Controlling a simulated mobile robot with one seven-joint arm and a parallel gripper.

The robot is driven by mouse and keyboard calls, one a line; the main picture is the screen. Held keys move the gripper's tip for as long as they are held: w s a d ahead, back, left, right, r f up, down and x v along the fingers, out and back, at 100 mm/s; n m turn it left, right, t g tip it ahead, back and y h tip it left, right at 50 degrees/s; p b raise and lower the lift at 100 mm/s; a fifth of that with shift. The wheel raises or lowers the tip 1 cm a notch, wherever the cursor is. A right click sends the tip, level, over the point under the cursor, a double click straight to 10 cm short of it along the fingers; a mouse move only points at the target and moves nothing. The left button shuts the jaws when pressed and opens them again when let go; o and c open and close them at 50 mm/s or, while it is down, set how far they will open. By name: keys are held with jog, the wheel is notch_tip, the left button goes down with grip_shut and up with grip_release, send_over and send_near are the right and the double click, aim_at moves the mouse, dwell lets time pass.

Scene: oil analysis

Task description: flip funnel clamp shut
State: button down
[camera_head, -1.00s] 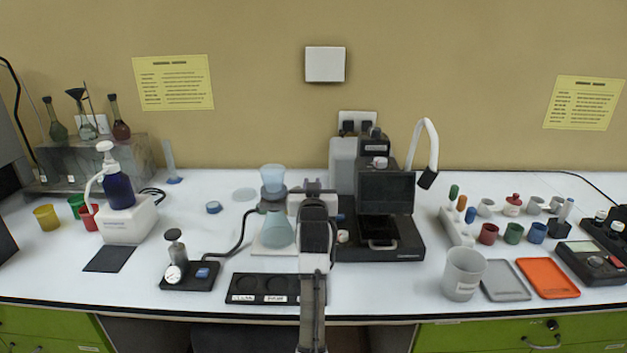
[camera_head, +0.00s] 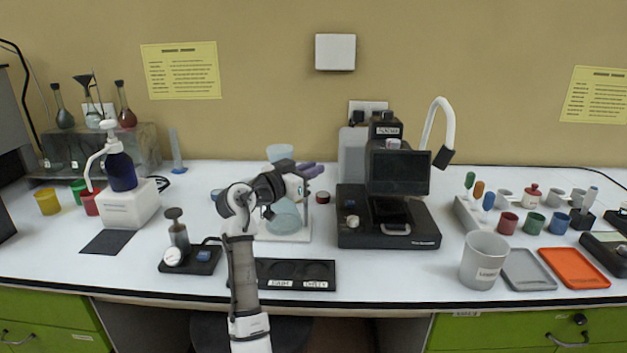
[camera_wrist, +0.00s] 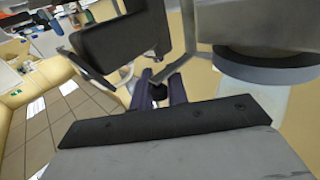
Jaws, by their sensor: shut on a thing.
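The pale blue funnel cup (camera_head: 280,153) stands above a conical flask (camera_head: 285,215) on a white base. My gripper (camera_head: 308,170), with purple fingers, is beside the funnel joint and hides much of it. In the wrist view my gripper (camera_wrist: 159,88) is shut on a small dark part of the funnel clamp. A thin metal arm of the clamp (camera_wrist: 188,52) runs up from between the fingers, close to a grey and dark ring (camera_wrist: 265,66) of the funnel. Whether the clamp is closed cannot be told.
A black instrument with a screen (camera_head: 400,172) stands right of my gripper. A black tray (camera_head: 295,273) lies in front of the flask, and a gauge stand (camera_head: 180,240) is to the left. The bench between the flask and the instrument is partly clear.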

jog(key=shift+a+m+g+h+b, duration=0.15)
jog(key=shift+m+g+h+b, duration=0.15)
jog(key=shift+m+g+h, duration=0.15)
jog(key=c, duration=1.4)
grip_release()
jog(key=b+v, duration=0.3)
jog(key=v, duration=1.1)
